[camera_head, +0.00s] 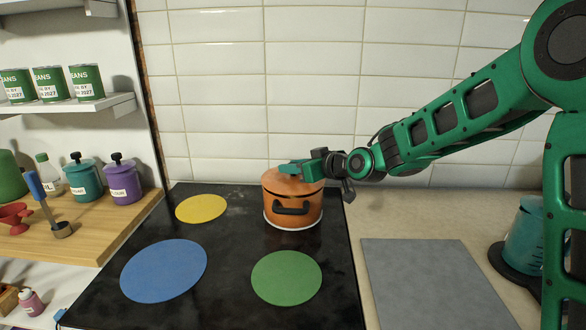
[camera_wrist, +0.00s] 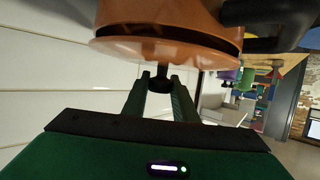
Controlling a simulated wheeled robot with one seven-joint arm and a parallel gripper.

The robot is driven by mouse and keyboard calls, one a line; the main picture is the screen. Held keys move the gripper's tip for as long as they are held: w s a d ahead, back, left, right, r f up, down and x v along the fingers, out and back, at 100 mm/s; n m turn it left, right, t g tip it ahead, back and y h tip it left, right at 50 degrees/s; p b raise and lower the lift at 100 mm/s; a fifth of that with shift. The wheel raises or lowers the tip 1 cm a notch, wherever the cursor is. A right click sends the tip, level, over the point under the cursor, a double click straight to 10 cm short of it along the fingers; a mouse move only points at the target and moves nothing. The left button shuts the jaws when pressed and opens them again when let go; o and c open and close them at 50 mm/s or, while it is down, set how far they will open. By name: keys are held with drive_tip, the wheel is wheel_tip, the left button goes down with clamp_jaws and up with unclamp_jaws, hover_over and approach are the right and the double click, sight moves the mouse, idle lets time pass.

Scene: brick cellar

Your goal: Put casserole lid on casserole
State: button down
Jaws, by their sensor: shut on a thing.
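The orange casserole (camera_head: 314,206) stands on the black hob at the back, its dark handle facing me. Its orange lid (camera_head: 283,184) is over the pot's mouth. The left side seems close to or touching the pot. My gripper (camera_head: 292,168) is above the lid, and in the wrist view its fingers (camera_wrist: 160,83) are shut on the lid's black knob. The pot's inside is hidden.
Yellow (camera_head: 201,208), blue (camera_head: 164,270) and green (camera_head: 287,277) discs lie on the hob (camera_head: 225,265). A grey board (camera_head: 435,283) lies on the counter to the right. The tiled wall (camera_head: 310,80) is close behind. A wooden shelf (camera_head: 85,238) with jars is at the left.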

drive_tip(key=shift+f, duration=0.45)
drive_tip(key=c, duration=1.4)
unclamp_jaws()
drive_tip(key=shift+c, duration=0.2)
drive_tip(key=shift+r, duration=0.3)
drive_tip(key=v, duration=1.2)
drive_tip(key=shift+r, duration=0.25)
